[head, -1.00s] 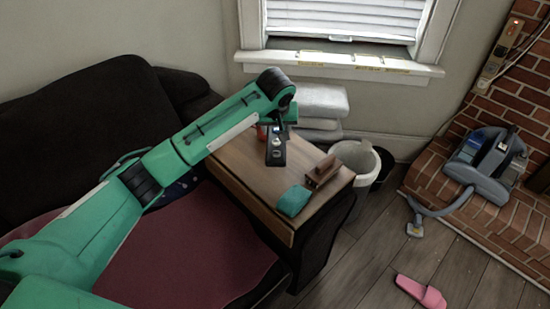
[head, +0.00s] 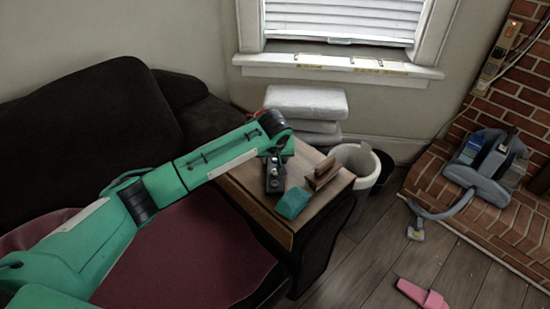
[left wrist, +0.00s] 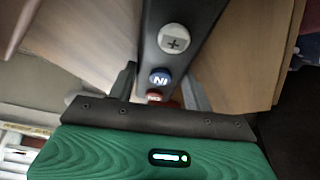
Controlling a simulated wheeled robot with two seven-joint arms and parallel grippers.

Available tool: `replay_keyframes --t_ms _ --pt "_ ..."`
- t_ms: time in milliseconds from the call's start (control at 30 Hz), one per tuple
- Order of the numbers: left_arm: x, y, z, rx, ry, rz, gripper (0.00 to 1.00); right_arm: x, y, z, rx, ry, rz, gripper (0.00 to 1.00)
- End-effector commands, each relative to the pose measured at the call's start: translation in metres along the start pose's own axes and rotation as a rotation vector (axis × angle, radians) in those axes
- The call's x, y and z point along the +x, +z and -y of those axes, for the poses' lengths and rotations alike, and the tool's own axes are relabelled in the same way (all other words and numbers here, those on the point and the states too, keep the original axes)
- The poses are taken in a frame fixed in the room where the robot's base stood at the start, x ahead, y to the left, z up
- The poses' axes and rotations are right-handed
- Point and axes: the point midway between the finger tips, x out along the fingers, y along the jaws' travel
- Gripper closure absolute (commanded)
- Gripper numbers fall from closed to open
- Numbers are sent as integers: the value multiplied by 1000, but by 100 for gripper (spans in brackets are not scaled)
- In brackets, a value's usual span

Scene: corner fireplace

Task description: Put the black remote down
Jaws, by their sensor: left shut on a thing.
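The black remote (head: 275,182) is in my left gripper (head: 275,160), over the wooden side table (head: 325,197). In the left wrist view the remote (left wrist: 177,65) runs up and away between the two fingers (left wrist: 165,95), with grey, blue and red buttons on its face. The left gripper is shut on it. The wooden top (left wrist: 240,60) shows behind the remote. Whether the remote touches the table top, I cannot tell. My right gripper is in neither view.
A teal object (head: 292,203) and a brown wooden object (head: 322,175) sit on the table close to the remote. A white bin (head: 362,165) stands right of the table, and a dark sofa (head: 90,115) is on the left.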

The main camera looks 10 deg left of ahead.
Motion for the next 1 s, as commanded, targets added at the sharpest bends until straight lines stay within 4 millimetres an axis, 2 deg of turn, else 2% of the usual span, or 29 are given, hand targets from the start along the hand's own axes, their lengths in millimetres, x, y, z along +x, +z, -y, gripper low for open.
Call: replay_keyframes --t_ms 100,133,233,600,767,1000 --pt "1 0 0 0 0 0 80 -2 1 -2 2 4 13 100" --pt "2 1 0 0 0 0 45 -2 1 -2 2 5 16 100" --pt "2 1 0 0 0 0 27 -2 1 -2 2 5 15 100" --pt "0 0 0 0 0 -1 27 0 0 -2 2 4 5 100" --pt "-28 -1 -1 1 3 -2 27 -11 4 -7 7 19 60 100" --pt "-81 -1 -1 0 2 -1 27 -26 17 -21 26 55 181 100"
